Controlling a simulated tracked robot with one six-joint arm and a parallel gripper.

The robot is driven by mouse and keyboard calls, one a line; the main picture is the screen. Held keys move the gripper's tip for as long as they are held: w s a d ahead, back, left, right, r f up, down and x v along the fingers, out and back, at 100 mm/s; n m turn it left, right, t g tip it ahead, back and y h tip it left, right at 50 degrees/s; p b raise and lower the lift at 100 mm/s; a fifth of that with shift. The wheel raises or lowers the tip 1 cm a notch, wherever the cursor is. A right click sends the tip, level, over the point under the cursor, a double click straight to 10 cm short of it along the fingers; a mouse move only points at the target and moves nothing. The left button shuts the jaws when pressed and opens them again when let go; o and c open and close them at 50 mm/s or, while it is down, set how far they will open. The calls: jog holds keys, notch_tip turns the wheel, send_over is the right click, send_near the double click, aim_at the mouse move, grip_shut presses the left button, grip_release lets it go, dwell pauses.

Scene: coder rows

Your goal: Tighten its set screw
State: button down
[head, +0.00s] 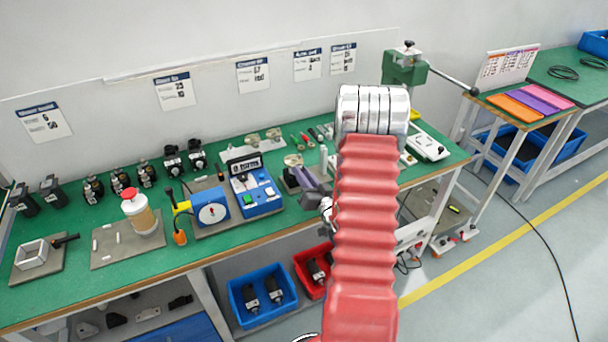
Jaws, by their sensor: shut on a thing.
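Several black coders with round bodies (120,184) stand in a row along the back of the green bench (75,265). No set screw is large enough to make out. Small red-handled tools (305,139) lie near the back.
A blue dial device (210,211) and a blue box with buttons (255,193) stand left of my gripper. A red-capped bottle (139,213) stands further left. A green press (404,67) stands behind. Blue (262,318) and red (306,282) bins sit below.

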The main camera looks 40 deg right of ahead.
jog(key=m, duration=1.2)
jog(key=shift+d+f+m, duration=0.1)
jog(key=shift+d+m, duration=0.05)
jog(key=shift+m, duration=0.25)
jog(key=m, duration=0.5)
jog(key=shift+s+f, duration=0.1)
jog(key=m, duration=0.5)
jog(key=shift+f, duration=0.1)
jog(key=shift+m, duration=0.3)
jog(key=c, duration=1.6)
grip_release()
jog(key=shift+c, duration=0.2)
jog(key=v, duration=1.3)
jog(key=shift+s, duration=0.35)
jog(key=shift+r, duration=0.2)
